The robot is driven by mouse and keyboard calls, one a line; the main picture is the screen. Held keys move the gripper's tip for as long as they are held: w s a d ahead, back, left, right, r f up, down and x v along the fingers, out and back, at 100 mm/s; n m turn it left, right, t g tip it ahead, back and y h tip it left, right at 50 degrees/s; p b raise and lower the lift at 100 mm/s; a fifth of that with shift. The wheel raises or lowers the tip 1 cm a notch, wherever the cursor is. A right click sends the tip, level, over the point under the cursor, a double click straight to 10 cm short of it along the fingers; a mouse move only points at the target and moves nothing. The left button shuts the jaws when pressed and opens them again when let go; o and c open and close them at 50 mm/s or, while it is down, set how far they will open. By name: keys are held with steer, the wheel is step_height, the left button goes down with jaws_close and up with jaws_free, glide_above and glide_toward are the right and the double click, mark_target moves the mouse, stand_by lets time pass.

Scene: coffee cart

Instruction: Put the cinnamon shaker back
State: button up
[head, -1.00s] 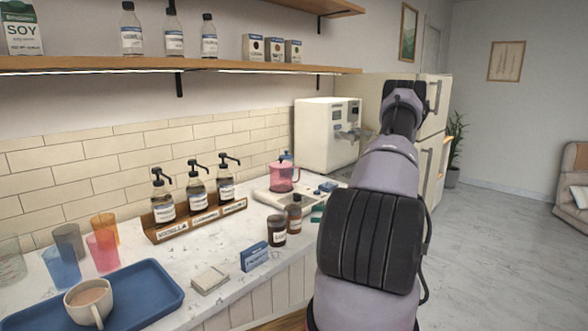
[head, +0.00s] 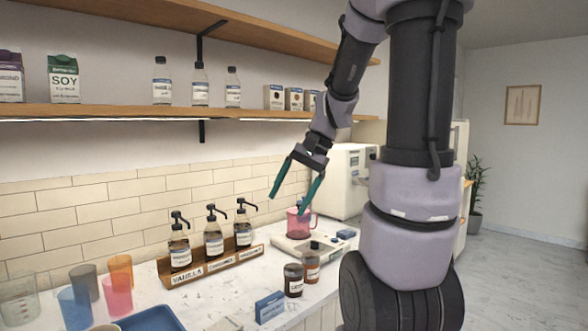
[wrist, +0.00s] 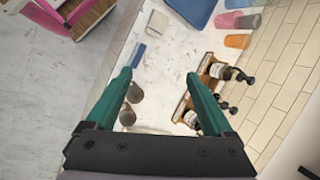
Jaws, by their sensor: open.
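Two small jars stand side by side on the marble counter. One is a dark jar (head: 293,281) with a pale label, and the other is a brownish jar (head: 311,265) with a dark top. I cannot read which one is the cinnamon shaker. In the wrist view the pair shows as two dim round shapes, a nearer jar (wrist: 127,116) and a further jar (wrist: 134,93), just inside the left finger. My gripper (head: 288,205) is open and empty, its teal fingers pointing down, well above the counter. It also shows in the wrist view (wrist: 159,75).
A wooden rack (head: 215,265) of pump bottles stands left of the jars. A pink pitcher (head: 298,224) sits on a pale scale-like base behind them. A blue card sign (head: 269,307) stands in front. Coloured cups (head: 120,272) and a blue tray (head: 152,320) are at left. Shelves hang above.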

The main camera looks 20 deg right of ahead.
steer(key=s+a+r+n+t+h, duration=0.2)
steer(key=s+r+n+t+h, duration=0.1)
steer(key=s+r, duration=0.5)
steer(key=n+t, duration=0.1)
steer(key=t, duration=0.1)
steer(key=shift+s+a+n+t, duration=0.25)
steer(key=shift+a+n+t, duration=0.05)
steer(key=shift+a, duration=0.05)
stand_by(0.6)
